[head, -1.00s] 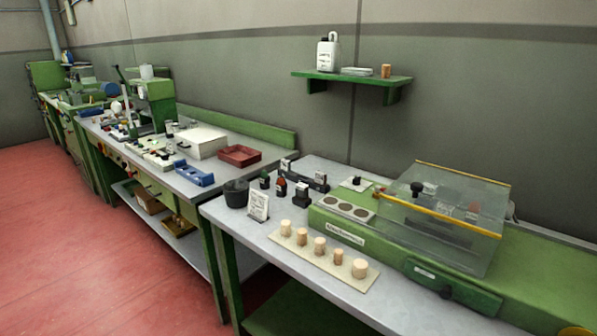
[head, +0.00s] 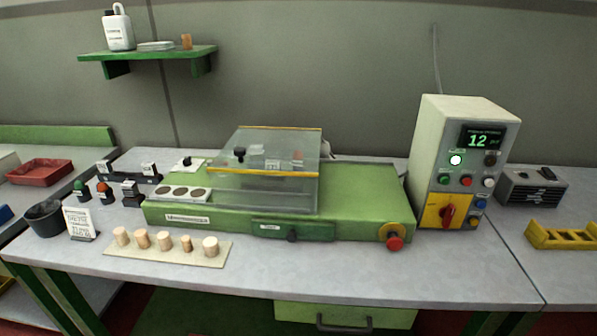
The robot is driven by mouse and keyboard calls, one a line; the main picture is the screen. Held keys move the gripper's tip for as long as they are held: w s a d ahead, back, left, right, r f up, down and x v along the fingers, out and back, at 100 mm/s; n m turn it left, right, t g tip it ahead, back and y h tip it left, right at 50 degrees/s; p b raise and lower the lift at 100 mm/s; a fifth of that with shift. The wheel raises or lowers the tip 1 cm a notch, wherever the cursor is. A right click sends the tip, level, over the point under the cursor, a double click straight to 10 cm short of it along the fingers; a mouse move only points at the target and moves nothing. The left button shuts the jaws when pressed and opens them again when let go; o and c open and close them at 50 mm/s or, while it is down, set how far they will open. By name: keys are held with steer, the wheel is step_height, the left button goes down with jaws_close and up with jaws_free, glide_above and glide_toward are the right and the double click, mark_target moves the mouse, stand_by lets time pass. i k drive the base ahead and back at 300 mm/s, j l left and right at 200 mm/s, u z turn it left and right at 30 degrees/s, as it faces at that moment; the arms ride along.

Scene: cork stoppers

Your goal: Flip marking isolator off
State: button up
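A cream control box (head: 462,150) stands on the grey bench to the right of a green marking machine (head: 290,206). Its lower front has a yellow panel (head: 431,213) with a red rotary switch (head: 447,211), which looks like the isolator. The switch's exact handle angle is too small to tell. Above it a display (head: 482,137) reads 12 and a white lamp (head: 456,160) is lit. Coloured buttons sit below the lamp. My gripper is not in view.
A red emergency button (head: 394,243) on a yellow base sits at the machine's right front corner. Cork stoppers (head: 164,240) stand on a beige strip at the left front. A yellow rack (head: 562,235) and a grey box (head: 532,188) stand at right. The bench front below the control box is clear.

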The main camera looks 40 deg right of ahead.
mark_target(447, 214)
steer(key=z, duration=1.35)
steer(key=k+j+z, duration=0.25)
steer(key=k+j, duration=0.15)
steer(key=j, duration=0.15)
